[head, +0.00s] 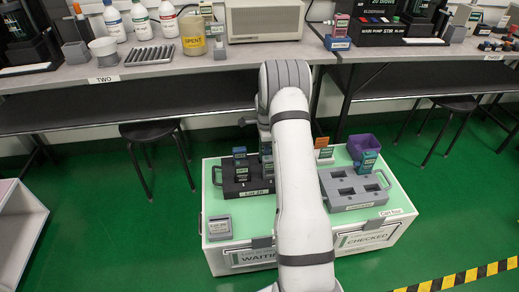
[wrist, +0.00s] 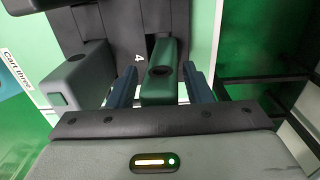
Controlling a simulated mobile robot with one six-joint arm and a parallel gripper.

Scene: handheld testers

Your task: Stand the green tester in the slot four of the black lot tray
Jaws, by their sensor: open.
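The green tester (wrist: 160,75) stands between the two fingers of my gripper (wrist: 160,92) in the wrist view. The fingers are open, one on each side of it. It stands at the slot beside the printed 4 on the black lot tray (wrist: 112,25); its lower end is hidden, so I cannot tell how deep it sits. In the head view the black lot tray (head: 230,188) is on the cart, left of my arm. My arm hides my gripper there, and I cannot pick out the green tester for sure.
On the cart top are a grey slotted tray (head: 345,200) holding a teal tester (head: 367,162), a purple bin (head: 362,145) and a small grey block (head: 219,227). Dark testers (head: 240,160) stand in the black tray.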

